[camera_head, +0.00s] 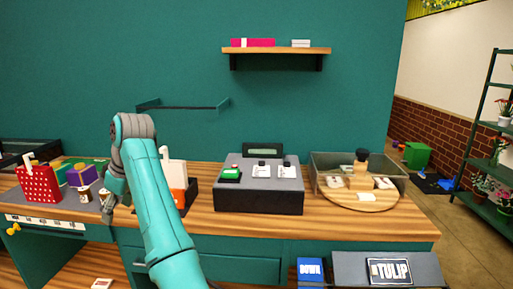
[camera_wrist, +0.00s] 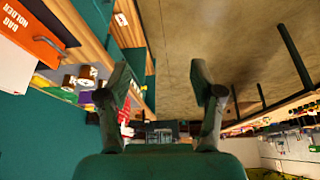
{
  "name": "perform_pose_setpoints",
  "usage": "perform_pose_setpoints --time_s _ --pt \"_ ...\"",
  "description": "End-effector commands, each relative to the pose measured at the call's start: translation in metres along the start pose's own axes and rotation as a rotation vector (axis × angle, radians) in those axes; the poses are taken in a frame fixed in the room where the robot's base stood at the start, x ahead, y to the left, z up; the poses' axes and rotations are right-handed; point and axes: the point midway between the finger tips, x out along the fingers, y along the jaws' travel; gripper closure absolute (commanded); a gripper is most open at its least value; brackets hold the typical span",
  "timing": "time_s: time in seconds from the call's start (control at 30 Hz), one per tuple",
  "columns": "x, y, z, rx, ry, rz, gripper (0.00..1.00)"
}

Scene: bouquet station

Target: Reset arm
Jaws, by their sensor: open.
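My arm rises teal in front of the counter in the camera_head view and bends at a grey joint. My gripper (camera_wrist: 162,98) shows in the wrist view with its two dark fingers spread apart, open and empty. Beyond the fingers are the floor (camera_wrist: 190,45) and the room. In the camera_head view the gripper end is mostly hidden by the arm, near the left part of the wooden counter (camera_head: 325,225). An orange bag holder (camera_wrist: 35,30) lies to the left of the fingers in the wrist view.
A red dotted bag (camera_head: 38,185) and a purple box (camera_head: 82,175) stand at the counter's left. A grey console (camera_head: 258,200) with a green button sits mid-counter. A round wooden turntable (camera_head: 358,203) is at the right. A shelf (camera_head: 276,50) hangs on the teal wall.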

Motion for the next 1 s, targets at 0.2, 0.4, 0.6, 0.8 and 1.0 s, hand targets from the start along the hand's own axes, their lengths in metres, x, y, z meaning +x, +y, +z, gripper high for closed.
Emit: perform_pose_setpoints --time_s 0.2,0.4,0.6,0.8,1.0 --pt "0.051 0.018 0.038 0.066 0.023 0.04 0.34" --pt "0.121 0.036 0.101 0.163 0.062 0.104 0.34" --pt "0.184 0.045 0.176 0.264 0.106 0.18 0.34" --pt "0.235 0.041 0.254 0.36 0.151 0.258 0.34" --pt "0.273 0.024 0.333 0.45 0.194 0.335 0.34"
